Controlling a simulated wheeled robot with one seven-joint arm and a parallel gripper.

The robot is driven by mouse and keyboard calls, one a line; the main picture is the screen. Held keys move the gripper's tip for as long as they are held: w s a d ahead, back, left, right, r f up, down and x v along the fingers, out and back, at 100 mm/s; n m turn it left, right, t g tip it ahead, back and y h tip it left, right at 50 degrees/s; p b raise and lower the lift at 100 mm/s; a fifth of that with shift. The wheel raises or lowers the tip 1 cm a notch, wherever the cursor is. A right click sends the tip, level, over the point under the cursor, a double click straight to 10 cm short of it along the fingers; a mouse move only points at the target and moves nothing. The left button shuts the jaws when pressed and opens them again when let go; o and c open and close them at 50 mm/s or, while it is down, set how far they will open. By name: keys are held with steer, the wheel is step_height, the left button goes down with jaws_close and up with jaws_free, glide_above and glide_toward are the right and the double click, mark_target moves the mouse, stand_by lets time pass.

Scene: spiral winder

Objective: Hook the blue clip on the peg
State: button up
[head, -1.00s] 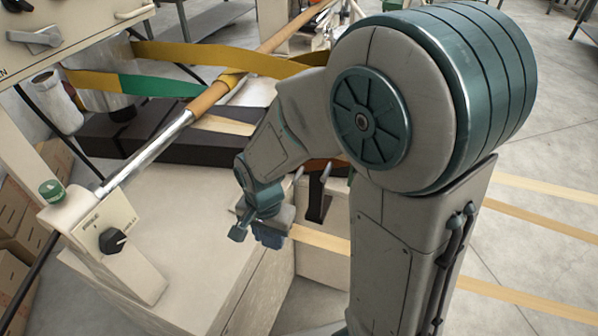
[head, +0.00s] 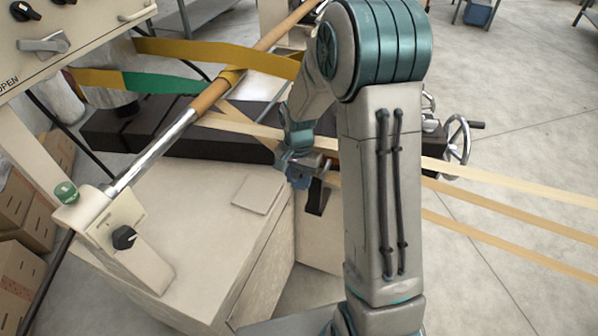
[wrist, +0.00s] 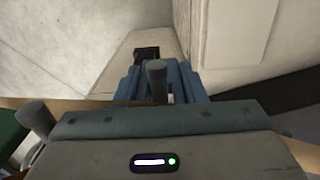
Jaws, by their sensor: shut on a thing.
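My gripper (head: 294,163) is shut on the blue clip (head: 300,181), which hangs just below the jaws in the head view. In the wrist view the blue clip (wrist: 190,82) shows as a ridged block beyond the gripper's body. A grey round-ended peg (wrist: 157,78) overlaps the middle of the clip there. I cannot tell whether the clip is around the peg or only beside it. A second grey peg (wrist: 36,118) stands at the left. In the head view the pegs are small, close to the gripper and partly hidden by my arm.
A dark bracket (head: 316,199) is right beside the clip. Tan strips (head: 490,183) run across to the right. A beige cabinet (head: 215,215) stands left of the gripper, and a handwheel (head: 458,140) is behind my arm. A long roller (head: 150,150) slants across the left.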

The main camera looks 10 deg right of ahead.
steer(key=shift+w+d, duration=0.1)
steer(key=shift+w, duration=0.1)
steer(key=shift+f+b, duration=0.3)
steer(key=shift+f, duration=0.05)
steer(key=o, duration=1)
steer(key=shift+r, duration=0.1)
steer(key=shift+r+p, duration=0.1)
steer(key=shift+p, duration=0.2)
